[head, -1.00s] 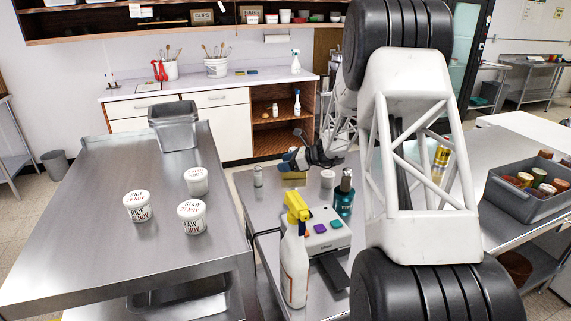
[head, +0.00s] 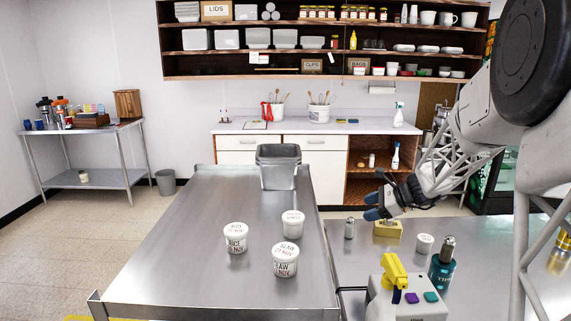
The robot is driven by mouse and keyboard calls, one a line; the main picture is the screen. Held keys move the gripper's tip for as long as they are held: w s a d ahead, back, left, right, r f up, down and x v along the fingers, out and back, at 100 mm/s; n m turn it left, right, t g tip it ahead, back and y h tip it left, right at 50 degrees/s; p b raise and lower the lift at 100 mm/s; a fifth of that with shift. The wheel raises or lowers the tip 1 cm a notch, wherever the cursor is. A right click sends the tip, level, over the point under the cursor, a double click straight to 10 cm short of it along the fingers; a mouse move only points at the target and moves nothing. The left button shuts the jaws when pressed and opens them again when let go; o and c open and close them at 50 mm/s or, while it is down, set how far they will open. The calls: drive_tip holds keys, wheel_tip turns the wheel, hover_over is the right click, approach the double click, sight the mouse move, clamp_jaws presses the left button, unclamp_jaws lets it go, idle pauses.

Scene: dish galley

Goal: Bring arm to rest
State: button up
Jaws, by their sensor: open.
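My gripper (head: 374,206) shows right of centre in the head view, at the end of my white lattice arm. Its blue-tipped fingers point left, and it is open. It is over the right-hand steel table (head: 470,255), close above a yellow block-like thing (head: 388,229). I cannot tell whether the fingers touch that thing. I see nothing held between the fingers.
The left steel table (head: 180,255) holds lidded tubs (head: 286,260) and a grey bin (head: 279,168). Its left part is clear.

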drive_tip(key=s+a+r+n+h, duration=0.25)
drive_tip(key=s+r+n, duration=0.2)
drive_tip(key=s, duration=0.65)
drive_tip(key=s+a+r+n+g+h, duration=0.15)
drive_tip(key=s+a+r+n, duration=0.3)
drive_tip(key=s, duration=0.75)
drive_tip(key=s+a+r+n+h, duration=0.3)
drive_tip(key=s+r+n, duration=0.15)
drive_tip(key=s, duration=0.65)
drive_tip(key=s+n+t+h, duration=0.2)
drive_tip(key=s+n, duration=0.3)
drive_tip(key=s, duration=0.8)
wheel_tip(320, 180, down, 9)
drive_tip(key=s+d+g+h, duration=0.1)
drive_tip(key=g, duration=0.2)
drive_tip(key=shift+s+d, duration=0.3)
drive_tip(key=shift+r+n, duration=0.1)
drive_tip(key=shift+n, duration=0.15)
